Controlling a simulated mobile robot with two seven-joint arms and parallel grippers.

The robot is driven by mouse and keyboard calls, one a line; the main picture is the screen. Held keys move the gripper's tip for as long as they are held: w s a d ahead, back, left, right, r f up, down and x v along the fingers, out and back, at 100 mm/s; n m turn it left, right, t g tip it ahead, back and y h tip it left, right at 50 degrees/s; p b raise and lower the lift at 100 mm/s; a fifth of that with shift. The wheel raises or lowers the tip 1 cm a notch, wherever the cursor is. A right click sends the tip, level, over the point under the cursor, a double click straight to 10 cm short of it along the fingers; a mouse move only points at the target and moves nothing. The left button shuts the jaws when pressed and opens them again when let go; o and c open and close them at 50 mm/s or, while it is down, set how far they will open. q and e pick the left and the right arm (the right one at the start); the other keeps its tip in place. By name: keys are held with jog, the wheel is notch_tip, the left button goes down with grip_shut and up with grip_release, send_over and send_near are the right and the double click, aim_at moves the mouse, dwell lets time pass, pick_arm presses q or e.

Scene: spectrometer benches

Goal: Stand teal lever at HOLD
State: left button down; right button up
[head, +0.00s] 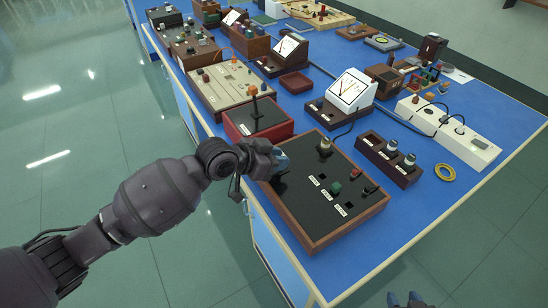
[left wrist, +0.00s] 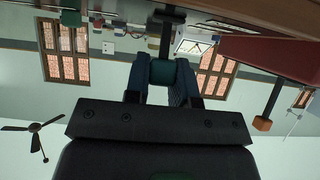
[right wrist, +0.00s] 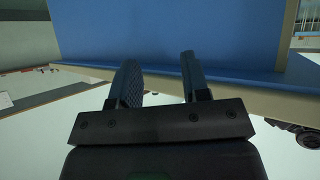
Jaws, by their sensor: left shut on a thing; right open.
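The teal lever's knob (left wrist: 162,72) is between the fingers of my left gripper (left wrist: 163,82), which is shut on it. Its dark shaft (left wrist: 167,40) runs from the knob to the panel, in a picture that looks upside down. In the head view my left gripper (head: 279,161) is over the left part of the wood-framed black panel (head: 308,225) and hides the lever, so I cannot tell its position. Small white labels (head: 323,190) are on the panel, too small to read. My right gripper (right wrist: 160,82) is open and empty by the bench edge; its tips show at the bottom of the head view (head: 408,300).
A red box with an orange-knobbed lever (head: 252,90) stands just behind. A meter (head: 350,92) and a yellow ring (head: 445,172) are nearby. The bench's front right is clear.

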pick_arm(q)
jog(key=shift+w+d+r+g+y+p, duration=0.3)
jog(key=shift+r+y+p, duration=0.25)
jog(key=shift+p, duration=0.25)
jog(key=shift+d+y+p, duration=0.1)
jog(key=shift+y+p, duration=0.15)
jog(key=shift+p, duration=0.2)
jog(key=shift+w+d+g+y+p, duration=0.25)
jog(key=shift+g+y+p, duration=0.2)
jog(key=shift+p, duration=0.35)
jog(key=shift+w+d+f+g+y+p, duration=0.1)
jog(key=shift+d+f+g+y+p, duration=0.25)
jog(key=shift+p, duration=0.3)
jog(key=shift+a, duration=0.15)
pick_arm(e)
jog(key=r, duration=0.5)
jog(key=shift+s+d, duration=0.3)
jog(key=shift+d, duration=0.05)
pick_arm(q)
jog(key=c, duration=1)
grip_release()
jog(key=shift+o, duration=0.2)
pick_arm(e)
jog(key=shift+w+r, duration=0.25)
jog(key=shift+w, duration=0.05)
